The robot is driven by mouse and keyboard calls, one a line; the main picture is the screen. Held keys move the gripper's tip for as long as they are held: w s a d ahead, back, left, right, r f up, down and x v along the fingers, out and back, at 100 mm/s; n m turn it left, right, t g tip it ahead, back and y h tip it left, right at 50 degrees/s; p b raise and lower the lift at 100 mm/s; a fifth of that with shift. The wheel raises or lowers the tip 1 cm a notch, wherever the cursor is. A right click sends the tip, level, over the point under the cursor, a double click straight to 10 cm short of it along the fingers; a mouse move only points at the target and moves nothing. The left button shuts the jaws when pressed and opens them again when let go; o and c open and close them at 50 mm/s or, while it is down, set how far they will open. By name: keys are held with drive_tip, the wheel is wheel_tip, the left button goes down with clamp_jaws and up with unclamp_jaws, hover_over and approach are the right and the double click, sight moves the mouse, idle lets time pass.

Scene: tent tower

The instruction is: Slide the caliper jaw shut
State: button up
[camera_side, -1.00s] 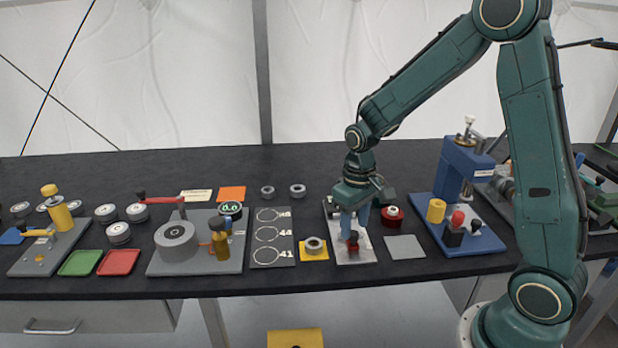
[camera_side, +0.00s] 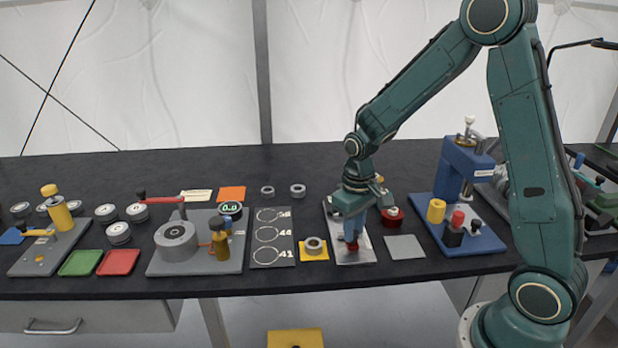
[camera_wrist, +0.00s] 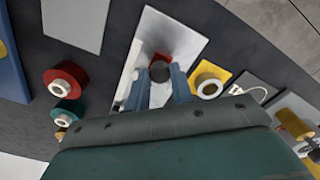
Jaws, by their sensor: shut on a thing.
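The caliper (camera_side: 358,257) is a pale metal plate near the front edge of the table, left of the arm's base. In the wrist view the same plate (camera_wrist: 183,28) runs under my fingers. A red jaw piece (camera_side: 351,246) with a dark round knob (camera_wrist: 159,72) sits on it. My gripper (camera_side: 351,236) points down over the plate and is shut on the knob, with one finger on each side in the wrist view (camera_wrist: 160,85). My gripper hides the back part of the caliper, so the jaw gap cannot be seen.
A yellow pad with a ring (camera_side: 314,247) lies close on the left. A grey square (camera_side: 404,248) and a red round part (camera_side: 391,216) are close on the right. A blue press (camera_side: 460,190) stands farther right. Bare table lies behind.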

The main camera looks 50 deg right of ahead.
drive_tip(key=w+d, duration=0.5)
drive_tip(key=shift+w+d+r, duration=0.1)
drive_tip(key=o, duration=0.9)
wheel_tip(320, 180, up, 14)
drive_tip(key=shift+f, duration=0.15)
idle(0.4)
idle(0.3)
